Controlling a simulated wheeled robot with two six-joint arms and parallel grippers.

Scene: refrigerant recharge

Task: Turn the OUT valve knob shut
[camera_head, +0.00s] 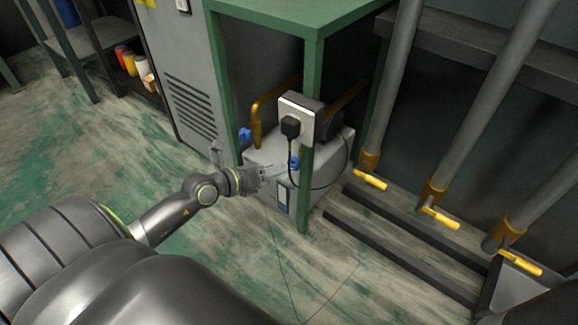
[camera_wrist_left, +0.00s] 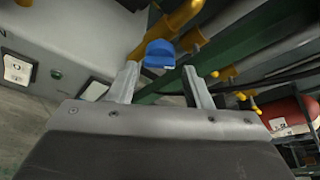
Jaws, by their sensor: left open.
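Two blue valve knobs sit on the grey recharge machine (camera_head: 262,154) under the green table: a left one (camera_head: 244,134) and a right one (camera_head: 294,161). I cannot read which is labelled OUT. My left gripper (camera_head: 276,171) is open beside the machine, pointing toward the right knob. In the left wrist view, one blue knob (camera_wrist_left: 159,54) shows just beyond and between the spread fingertips (camera_wrist_left: 160,75), nearer the left finger. I cannot tell whether they touch it. The gripper holds nothing. My right gripper is not in view.
A green table leg (camera_head: 305,190) and a socket box with a black plug (camera_head: 290,126) stand close to the right knob. Thick orange pipes (camera_head: 258,125) rise behind. Pipes with yellow levers (camera_head: 440,218) stand at the right. The floor at left is clear.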

